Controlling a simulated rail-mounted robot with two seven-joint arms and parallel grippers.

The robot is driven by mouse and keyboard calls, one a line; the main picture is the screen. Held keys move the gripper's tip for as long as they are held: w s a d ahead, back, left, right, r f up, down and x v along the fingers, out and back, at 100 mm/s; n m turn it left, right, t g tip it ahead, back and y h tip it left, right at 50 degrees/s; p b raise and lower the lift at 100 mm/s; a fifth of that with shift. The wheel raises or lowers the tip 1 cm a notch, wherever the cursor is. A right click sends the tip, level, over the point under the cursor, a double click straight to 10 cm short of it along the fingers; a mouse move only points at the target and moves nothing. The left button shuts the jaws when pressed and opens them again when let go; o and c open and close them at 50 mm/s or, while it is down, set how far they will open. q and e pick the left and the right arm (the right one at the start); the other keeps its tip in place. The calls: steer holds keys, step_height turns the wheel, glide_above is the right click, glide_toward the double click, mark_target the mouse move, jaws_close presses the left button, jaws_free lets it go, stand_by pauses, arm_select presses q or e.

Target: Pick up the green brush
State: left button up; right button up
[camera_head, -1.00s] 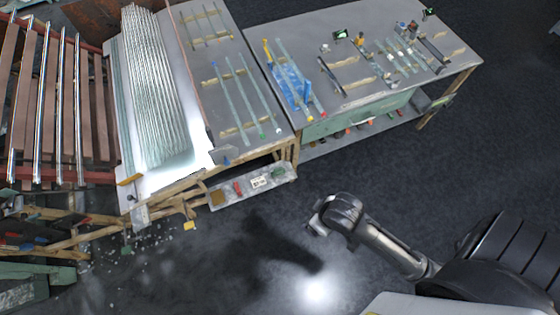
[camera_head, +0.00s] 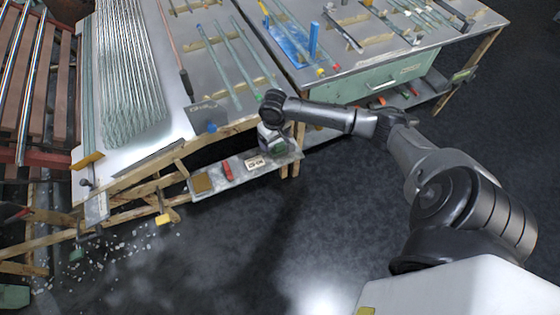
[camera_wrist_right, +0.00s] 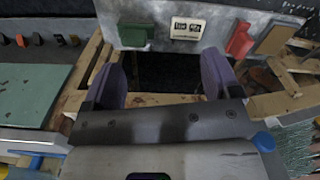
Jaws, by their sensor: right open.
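The green brush (camera_wrist_right: 134,36) shows in the right wrist view as a small dark green block on the grey low shelf (camera_wrist_right: 215,14), beside a white label. In the head view my right gripper (camera_head: 275,152) is over the right end of this shelf and largely covers the brush there. In the right wrist view my right gripper (camera_wrist_right: 162,72) is open, its two purplish fingers wide apart with nothing between them. The brush lies beyond the fingertips, nearer the left finger. Whether a finger touches it I cannot tell. My left gripper is not in view.
A white label (camera_head: 254,163), a red object (camera_head: 227,169) and a brown block (camera_head: 202,182) lie along the shelf. Wooden table edges and legs stand close around the gripper. Glass tubes lie on the table above. The dark floor in front is open.

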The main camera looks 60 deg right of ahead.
mark_target(280, 144)
steer(key=w+d+f+m+b, duration=0.25)
steer(key=d+b, duration=0.25)
steer(key=d, duration=0.3)
steer(key=shift+m, duration=0.25)
steer(key=f+b, duration=0.2)
steer(key=f, duration=0.2)
steer(key=f+b, duration=0.2)
steer(key=f, duration=0.1)
steer(key=shift+s+a+f, duration=0.15)
steer(key=shift+s+f, duration=0.05)
steer(key=shift+f, duration=0.2)
step_height(280, 144, down, 5)
steer(key=b, duration=0.3)
steer(key=shift+w+a+f+b, duration=0.1)
steer(key=shift+b, duration=0.2)
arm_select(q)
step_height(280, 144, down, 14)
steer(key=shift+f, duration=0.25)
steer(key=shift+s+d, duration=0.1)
arm_select(e)
steer(key=shift+c, duration=0.5)
steer(key=shift+c, duration=0.6)
steer(key=c, duration=0.9)
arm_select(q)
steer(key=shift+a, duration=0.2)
